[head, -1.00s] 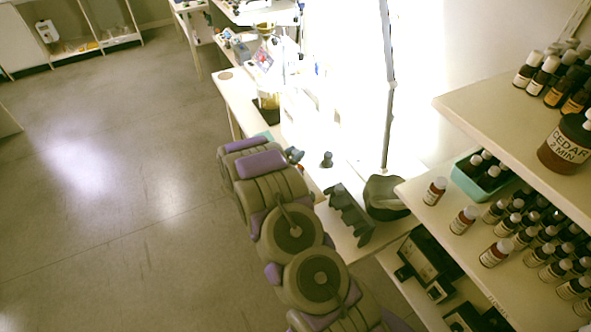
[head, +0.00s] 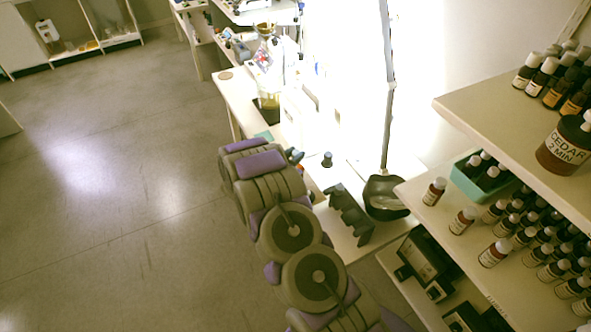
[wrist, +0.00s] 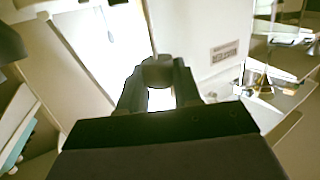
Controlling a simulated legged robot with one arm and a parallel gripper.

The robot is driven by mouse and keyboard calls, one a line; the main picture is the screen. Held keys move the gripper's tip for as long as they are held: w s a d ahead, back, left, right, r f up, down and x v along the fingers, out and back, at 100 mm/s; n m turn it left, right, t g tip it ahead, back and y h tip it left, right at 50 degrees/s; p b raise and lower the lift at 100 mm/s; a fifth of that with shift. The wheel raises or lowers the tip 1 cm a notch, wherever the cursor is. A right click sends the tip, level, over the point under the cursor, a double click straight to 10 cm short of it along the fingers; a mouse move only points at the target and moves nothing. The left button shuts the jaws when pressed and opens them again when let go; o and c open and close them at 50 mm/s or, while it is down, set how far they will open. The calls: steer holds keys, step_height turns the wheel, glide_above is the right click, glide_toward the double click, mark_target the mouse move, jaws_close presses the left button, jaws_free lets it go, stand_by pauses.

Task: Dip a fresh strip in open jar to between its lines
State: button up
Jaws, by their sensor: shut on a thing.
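In the wrist view my gripper (wrist: 159,92) shows as two dark fingers. They are shut on a dark rounded thing (wrist: 158,70) at their tips; I cannot tell what it is. In the head view my arm hides the gripper. I cannot make out a paper strip or its lines in either view. No open jar can be told for sure. A large amber jar (head: 565,150) labelled "CEDAR 2 MIN" stands on the upper right shelf.
Rows of small capped bottles (head: 545,250) fill the lower right shelf, beside a green tray (head: 463,183). A dark notched rack (head: 350,215) and a dark bowl-like thing (head: 385,208) stand on the bench. A flask (head: 268,100) stands farther back. The floor at left is clear.

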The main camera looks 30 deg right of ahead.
steer(key=shift+r+p, duration=1.65)
steer(key=shift+r, duration=1.25)
